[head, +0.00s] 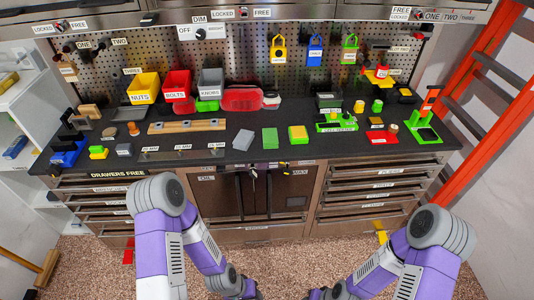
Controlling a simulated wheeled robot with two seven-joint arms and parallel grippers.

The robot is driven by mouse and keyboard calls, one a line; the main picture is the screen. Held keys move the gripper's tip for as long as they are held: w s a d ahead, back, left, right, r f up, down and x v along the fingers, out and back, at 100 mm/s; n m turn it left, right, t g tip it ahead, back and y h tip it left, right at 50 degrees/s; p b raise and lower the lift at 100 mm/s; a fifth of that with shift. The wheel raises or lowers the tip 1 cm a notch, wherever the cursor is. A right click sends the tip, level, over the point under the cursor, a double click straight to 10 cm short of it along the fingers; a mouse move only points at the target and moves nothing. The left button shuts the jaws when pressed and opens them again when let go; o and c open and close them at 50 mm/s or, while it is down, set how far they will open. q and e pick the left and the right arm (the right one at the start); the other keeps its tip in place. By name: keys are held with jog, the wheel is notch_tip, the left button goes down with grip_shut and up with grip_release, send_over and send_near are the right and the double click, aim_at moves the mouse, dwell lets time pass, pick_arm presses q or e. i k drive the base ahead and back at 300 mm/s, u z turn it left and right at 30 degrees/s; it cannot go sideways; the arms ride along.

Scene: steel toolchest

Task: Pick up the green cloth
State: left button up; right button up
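A green cloth (270,138) lies flat and folded on the black worktop, right of centre. A grey cloth (243,139) lies just to its left, and a yellow and green sponge-like block (298,134) stands to its right. Nothing covers the green cloth. My two purple and white arms hang low in front of the chest. The ends of both arms are at the bottom edge of the head view, well below the worktop and far from the cloth. The fingers are too small and cut off to read.
Behind the cloth is a red case (241,99), with yellow, red and grey bins to its left. A wooden rail (186,126) lies left of the grey cloth. A green tray (336,122) is to the right. The worktop's front edge is close to the cloth. An orange ladder (467,130) stands at right.

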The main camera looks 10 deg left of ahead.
aim_at(269, 136)
jog(key=z, duration=0.7)
jog(key=i, duration=0.95)
jog(key=u, duration=0.45)
